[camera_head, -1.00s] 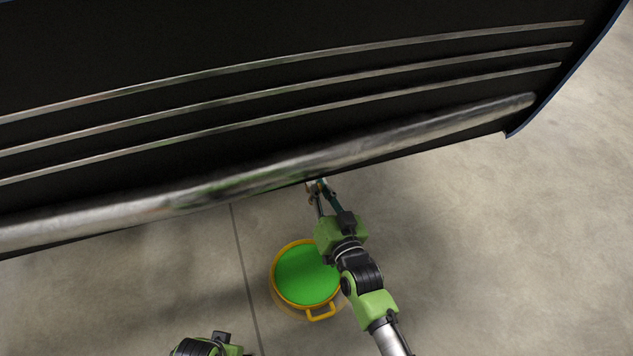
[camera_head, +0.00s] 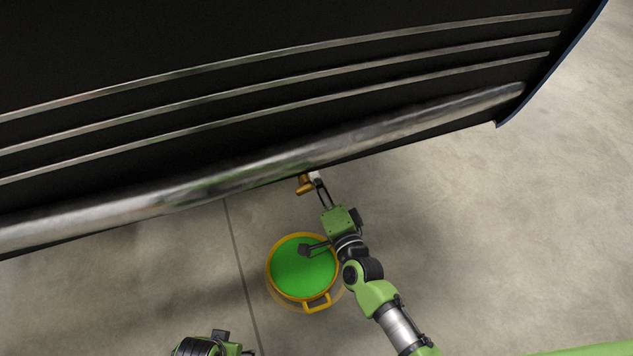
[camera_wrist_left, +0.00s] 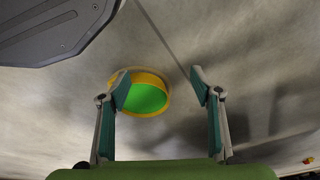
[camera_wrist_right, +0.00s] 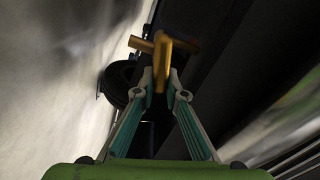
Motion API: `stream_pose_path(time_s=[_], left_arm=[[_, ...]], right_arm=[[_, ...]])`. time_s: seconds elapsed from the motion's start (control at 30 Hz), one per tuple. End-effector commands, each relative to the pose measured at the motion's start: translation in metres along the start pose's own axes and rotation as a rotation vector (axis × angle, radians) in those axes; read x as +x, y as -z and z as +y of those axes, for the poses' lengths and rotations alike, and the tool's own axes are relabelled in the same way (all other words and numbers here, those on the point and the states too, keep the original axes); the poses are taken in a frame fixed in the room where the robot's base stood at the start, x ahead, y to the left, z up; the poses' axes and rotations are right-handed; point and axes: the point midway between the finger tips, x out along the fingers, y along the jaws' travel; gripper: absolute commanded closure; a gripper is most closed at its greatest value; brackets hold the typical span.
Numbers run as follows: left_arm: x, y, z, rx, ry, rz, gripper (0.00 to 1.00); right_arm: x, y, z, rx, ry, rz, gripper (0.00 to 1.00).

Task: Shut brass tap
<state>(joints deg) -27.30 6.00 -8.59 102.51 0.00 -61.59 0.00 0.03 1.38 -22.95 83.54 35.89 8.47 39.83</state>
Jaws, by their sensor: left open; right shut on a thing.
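The brass tap (camera_head: 304,185) sticks out below the front edge of the dark shell, near the middle of the head view. In the right wrist view the brass tap (camera_wrist_right: 163,58) shows as a crossed shape with its near arm between my fingertips. My right gripper (camera_head: 319,183) is shut on this part of the tap; its fingertips (camera_wrist_right: 161,88) are close together around it. My left gripper (camera_wrist_left: 159,82) is open and empty, with its fingers wide apart. In the head view only part of my left arm shows at the bottom.
A yellow-rimmed pot with green inside (camera_head: 303,267) stands on the floor under my right wrist. The dark shell (camera_head: 250,100) with a thick metal rail (camera_head: 240,180) overhangs the far side. Open concrete floor (camera_head: 520,230) lies to the right.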

Motion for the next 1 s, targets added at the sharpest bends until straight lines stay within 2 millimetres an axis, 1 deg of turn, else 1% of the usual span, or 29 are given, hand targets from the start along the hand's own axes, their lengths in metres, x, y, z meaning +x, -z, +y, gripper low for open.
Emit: stream_pose_path(time_s=[0.03, 0.2, 0.43, 0.7, 1.0], left_arm=[[-0.003, 0.003, 0.0, 0.0, 0.001, 0.005, 0.42], [-0.017, 0.01, -0.001, -0.002, 0.002, 0.013, 0.42], [-0.031, 0.016, -0.002, -0.003, 0.003, 0.02, 0.42], [-0.037, 0.018, -0.002, -0.004, 0.004, 0.023, 0.42], [-0.038, 0.019, -0.002, -0.004, 0.003, 0.024, 0.42]], right_arm=[[0.0, 0.0, 0.003, 0.036, -0.001, -0.001, 1.0], [0.0, 0.0, 0.006, 0.149, -0.001, 0.0, 1.0], [0.0, -0.001, 0.008, 0.248, -0.002, 0.0, 1.0], [0.0, -0.001, 0.009, 0.292, -0.002, 0.0, 1.0], [-0.001, -0.001, 0.009, 0.295, -0.003, 0.0, 1.0]])
